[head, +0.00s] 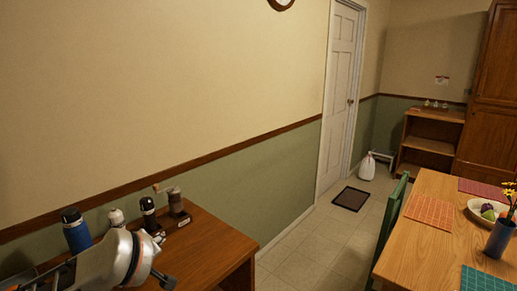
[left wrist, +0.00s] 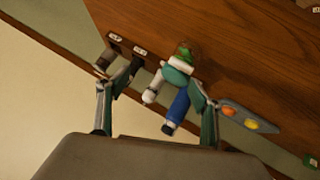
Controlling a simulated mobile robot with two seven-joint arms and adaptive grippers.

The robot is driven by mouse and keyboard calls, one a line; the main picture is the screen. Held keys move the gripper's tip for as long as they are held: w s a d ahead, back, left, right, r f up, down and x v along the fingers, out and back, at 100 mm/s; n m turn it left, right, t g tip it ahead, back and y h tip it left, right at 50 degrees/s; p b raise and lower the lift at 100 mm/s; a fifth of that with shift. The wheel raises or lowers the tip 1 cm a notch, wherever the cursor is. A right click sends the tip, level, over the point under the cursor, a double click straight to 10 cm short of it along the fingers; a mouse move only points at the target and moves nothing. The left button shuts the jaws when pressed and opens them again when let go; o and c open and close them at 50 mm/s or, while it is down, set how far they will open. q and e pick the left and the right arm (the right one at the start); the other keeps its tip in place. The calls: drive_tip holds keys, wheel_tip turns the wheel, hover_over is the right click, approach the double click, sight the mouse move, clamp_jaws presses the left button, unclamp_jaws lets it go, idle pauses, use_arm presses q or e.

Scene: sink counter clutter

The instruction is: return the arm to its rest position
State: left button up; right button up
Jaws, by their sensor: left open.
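My left arm (head: 105,262) comes in at the lower left of the head view, over the near end of a wooden sideboard. My left gripper shows in the left wrist view (left wrist: 156,90), with its two fingers spread wide apart and nothing held between them. Beyond the fingers lie the sideboard top (left wrist: 245,60) and a row of bottles. In the head view the arm's pale wrist hides part of the sideboard, and the fingers are mostly out of sight. My right gripper is in neither view.
A blue bottle (head: 76,236), a white bottle (head: 117,218), a black bottle (head: 149,213) and a brown grinder (head: 176,203) stand along the wall. The wrist view shows a grey tray (left wrist: 233,110) with coloured items.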

use_arm(q)
wheel_tip(320, 180, up, 10)
drive_tip(key=w+a+n+t+y, duration=0.2)
drive_tip(key=n+t+y, duration=0.25)
drive_tip(key=t, duration=0.65)
drive_tip(key=s+d+f+m+t+h, duration=0.3)
drive_tip(key=s+d+f+m+h, duration=0.45)
drive_tip(key=d+m+h, duration=0.55)
wheel_tip(320, 180, down, 12)
drive_tip(key=s+d+m+g+h, duration=0.1)
drive_tip(key=s+d+m+g, duration=0.15)
drive_tip(key=m+g, duration=0.2)
drive_tip(key=s+a+f+g+y, duration=0.1)
drive_tip(key=s+a+f+g, duration=0.1)
drive_tip(key=s+f, duration=0.3)
drive_tip(key=s+a+f+m+g+y, duration=0.1)
drive_tip(key=s+f, duration=0.4)
drive_tip(key=f, duration=0.6)
drive_tip(key=s+a+f+m+g+y, duration=0.1)
drive_tip(key=s+a+f+g, duration=0.2)
drive_tip(key=f, duration=0.6)
drive_tip(key=s+g, duration=0.1)
drive_tip(key=s, duration=0.1)
drive_tip(key=shift+s+a+g, duration=0.2)
drive_tip(key=shift+s+g, duration=0.15)
